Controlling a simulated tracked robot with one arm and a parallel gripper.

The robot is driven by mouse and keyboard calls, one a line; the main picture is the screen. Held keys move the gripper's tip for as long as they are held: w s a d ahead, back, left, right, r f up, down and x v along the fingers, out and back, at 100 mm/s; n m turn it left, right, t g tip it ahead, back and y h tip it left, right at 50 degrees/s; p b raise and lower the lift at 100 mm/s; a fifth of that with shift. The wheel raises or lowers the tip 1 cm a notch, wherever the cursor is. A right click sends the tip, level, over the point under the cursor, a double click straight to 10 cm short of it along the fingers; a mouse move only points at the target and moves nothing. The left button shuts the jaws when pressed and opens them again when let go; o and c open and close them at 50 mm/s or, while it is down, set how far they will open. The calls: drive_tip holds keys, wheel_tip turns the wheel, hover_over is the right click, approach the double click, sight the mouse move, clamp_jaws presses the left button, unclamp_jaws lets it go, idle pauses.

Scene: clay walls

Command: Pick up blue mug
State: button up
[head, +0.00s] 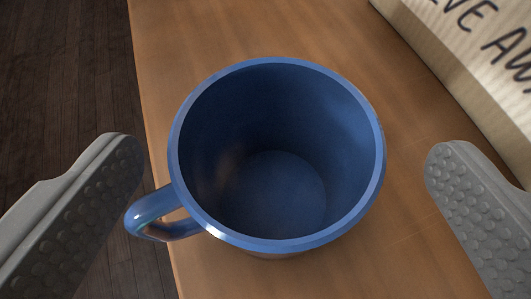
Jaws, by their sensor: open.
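The blue mug (372,160) stands upright on a wooden surface in the middle of the head view, seen from above. It looks empty inside. Its handle (150,222) points to the lower left, near the surface's edge. My gripper (285,172) is open, with one grey studded finger on the left and one on the right of the mug. Both fingers are apart from the mug's rim. The left finger's tip is close to the handle; I cannot tell whether they touch.
The wooden surface (210,30) ends at a left edge, with dark plank floor (70,80) beyond it. A pale wooden block or sign (460,65) with dark lettering lies at the upper right, near the right finger. The surface behind the mug is clear.

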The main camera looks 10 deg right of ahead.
sight(276, 104)
drive_tip(key=b+x, duration=0.1)
drive_tip(key=x, duration=0.4)
drive_tip(key=shift+a+f+b, duration=0.15)
drive_tip(key=shift+f+b, duration=0.1)
drive_tip(key=shift+b, duration=0.05)
drive_tip(key=c, duration=1.2)
